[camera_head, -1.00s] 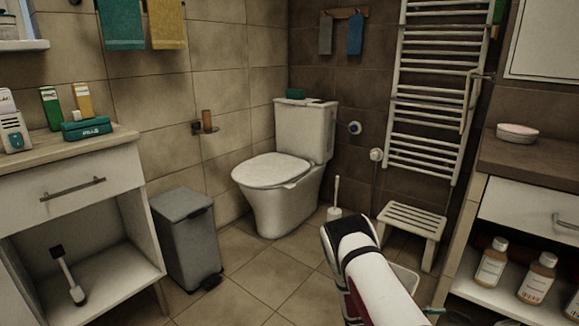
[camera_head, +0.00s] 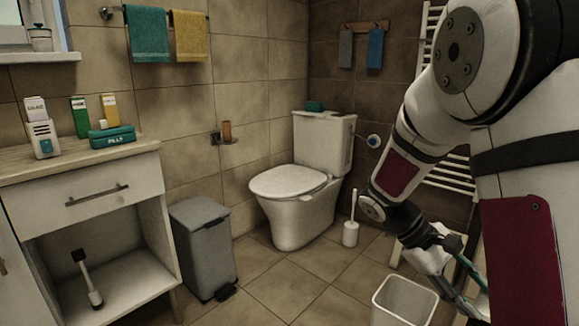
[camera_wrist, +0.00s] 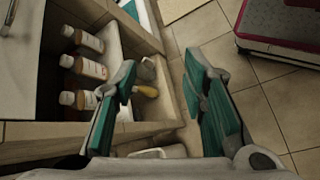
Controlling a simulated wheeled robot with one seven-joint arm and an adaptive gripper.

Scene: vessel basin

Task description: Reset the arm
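My arm reaches down from the upper right in the head view, white with dark red panels. My gripper (camera_head: 462,272) hangs low at the right, its teal-padded fingers pointing down beside a white open bin (camera_head: 405,300). In the wrist view my gripper (camera_wrist: 162,72) has its two fingers well apart, with nothing held between them. Behind the fingers lie floor tiles and the edge of an open shelf (camera_wrist: 150,38).
In the wrist view, several brown bottles (camera_wrist: 84,67) stand in the shelf at the left. In the head view, a toilet (camera_head: 300,200), toilet brush (camera_head: 350,232) and grey pedal bin (camera_head: 203,250) stand farther back. A vanity (camera_head: 85,200) is at the left. Floor between is clear.

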